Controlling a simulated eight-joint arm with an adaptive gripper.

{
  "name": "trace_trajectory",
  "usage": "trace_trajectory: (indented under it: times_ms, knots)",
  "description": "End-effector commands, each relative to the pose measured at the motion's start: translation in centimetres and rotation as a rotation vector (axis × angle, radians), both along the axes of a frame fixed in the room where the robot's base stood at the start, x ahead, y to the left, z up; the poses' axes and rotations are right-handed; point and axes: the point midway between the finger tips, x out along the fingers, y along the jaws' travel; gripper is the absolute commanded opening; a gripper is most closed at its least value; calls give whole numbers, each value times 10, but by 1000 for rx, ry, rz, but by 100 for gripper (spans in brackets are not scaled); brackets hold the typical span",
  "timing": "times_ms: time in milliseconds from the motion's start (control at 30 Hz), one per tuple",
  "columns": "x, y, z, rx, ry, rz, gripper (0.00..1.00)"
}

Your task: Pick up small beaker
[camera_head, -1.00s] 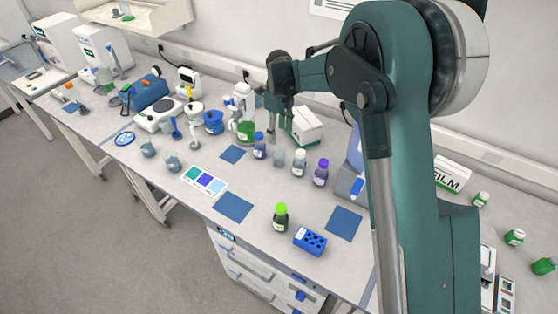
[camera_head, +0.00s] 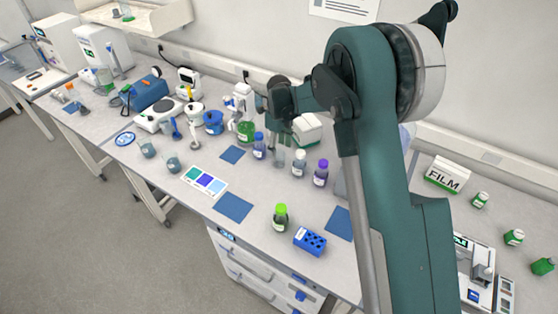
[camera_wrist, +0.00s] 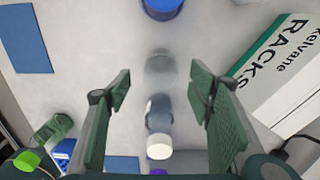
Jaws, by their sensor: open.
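A small clear glass beaker (camera_head: 279,158) stands on the bench between a blue-capped bottle (camera_head: 259,146) and a white-capped bottle (camera_head: 299,162). In the wrist view the beaker (camera_wrist: 160,66) lies centred between the fingers, a little beyond their tips. My gripper (camera_head: 280,144) is above the beaker, pointing down, with its fingers apart and nothing between them held. In the wrist view the open fingers of my gripper (camera_wrist: 160,92) flank the row of beaker and bottles. The exact height gap to the beaker cannot be told.
The white-capped bottle (camera_wrist: 158,125) sits close to the beaker. A purple-capped bottle (camera_head: 321,173) and a white-and-green racks box (camera_head: 307,128) are nearby. Two more glass beakers stand left, one of them here (camera_head: 172,163). Blue mats (camera_head: 233,208) leave clear bench in front.

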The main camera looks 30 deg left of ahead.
Motion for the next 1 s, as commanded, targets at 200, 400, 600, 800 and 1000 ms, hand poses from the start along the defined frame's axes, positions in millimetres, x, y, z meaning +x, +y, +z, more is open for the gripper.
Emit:
trace_trajectory:
  times_ms: [200, 400, 600, 800, 1000]
  knots:
    - [0, 0, -8, 0, 0, 0, 52]
    - [0, 0, -8, 0, 0, 0, 52]
    - [0, 0, -13, 0, 0, 0, 52]
    - [1, 1, -29, 0, 0, 0, 52]
    - [2, 1, -48, 0, 0, 0, 52]
